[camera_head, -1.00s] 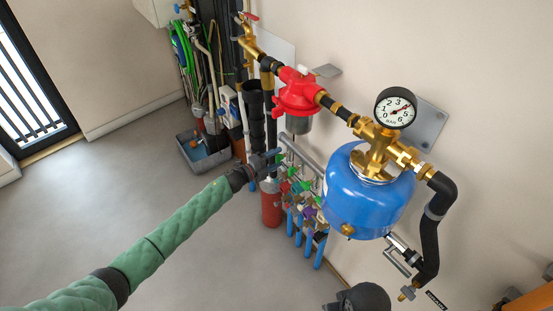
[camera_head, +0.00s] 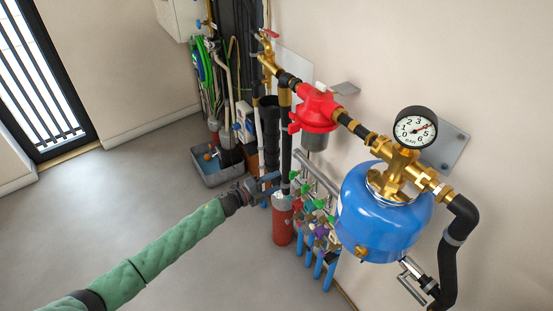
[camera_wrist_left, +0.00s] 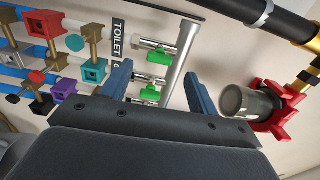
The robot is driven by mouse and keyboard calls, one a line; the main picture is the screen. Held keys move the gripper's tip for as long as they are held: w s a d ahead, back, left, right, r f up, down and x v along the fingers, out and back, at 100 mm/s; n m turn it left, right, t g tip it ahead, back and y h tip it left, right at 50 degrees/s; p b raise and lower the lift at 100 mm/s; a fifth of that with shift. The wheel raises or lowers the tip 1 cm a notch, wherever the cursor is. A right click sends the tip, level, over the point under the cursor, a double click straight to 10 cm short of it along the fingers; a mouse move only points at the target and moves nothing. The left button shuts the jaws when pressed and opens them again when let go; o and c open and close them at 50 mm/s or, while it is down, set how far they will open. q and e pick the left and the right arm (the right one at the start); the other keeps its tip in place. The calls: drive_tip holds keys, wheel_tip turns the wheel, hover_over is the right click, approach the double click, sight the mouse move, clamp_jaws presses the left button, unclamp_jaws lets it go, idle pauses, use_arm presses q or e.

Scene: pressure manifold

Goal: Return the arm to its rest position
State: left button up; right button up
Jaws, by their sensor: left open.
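My left gripper (camera_head: 264,186) is open and empty, beside the manifold and above the red cylinder (camera_head: 283,224). In the left wrist view its two blue fingers (camera_wrist_left: 158,90) stand apart, with the grey manifold bar (camera_wrist_left: 182,70) and green-handled valves (camera_wrist_left: 158,56) showing between and beyond them. I cannot tell whether a finger touches anything. My left arm in its green sleeve (camera_head: 165,252) reaches in from the lower left. My right gripper is not in view.
A blue tank (camera_head: 385,220) with a pressure gauge (camera_head: 415,128) hangs right of the manifold. A red regulator (camera_head: 315,108) is above; it shows in the wrist view too (camera_wrist_left: 270,110). A grey tub (camera_head: 220,168) stands behind. The floor at left (camera_head: 100,210) is clear.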

use_arm(q)
drive_tip(key=w+a+r+n+t+y, duration=0.2)
drive_tip(key=w+a+n+t+y, duration=0.4)
drive_tip(key=n+y, duration=0.45)
drive_tip(key=s+a+r+n+g+y, duration=0.35)
drive_tip(key=s+r+n+y, duration=0.2)
drive_tip(key=r+n, duration=0.25)
drive_tip(key=s+d+f+n+g+h, duration=0.1)
drive_tip(key=s+n+g, duration=0.25)
drive_tip(key=s, duration=1.15)
drive_tip(key=s+d+f+n+g+h, duration=0.15)
drive_tip(key=s+g, duration=0.25)
drive_tip(key=s, duration=1.1)
drive_tip(key=s+f+n+g, duration=0.1)
drive_tip(key=s+f, duration=0.4)
drive_tip(key=s, duration=0.5)
drive_tip(key=s+f+n+g, duration=0.1)
drive_tip(key=s+f+g, duration=0.1)
drive_tip(key=s+f, duration=0.3)
drive_tip(key=s, duration=0.4)
drive_tip(key=shift+s+n+h, duration=0.35)
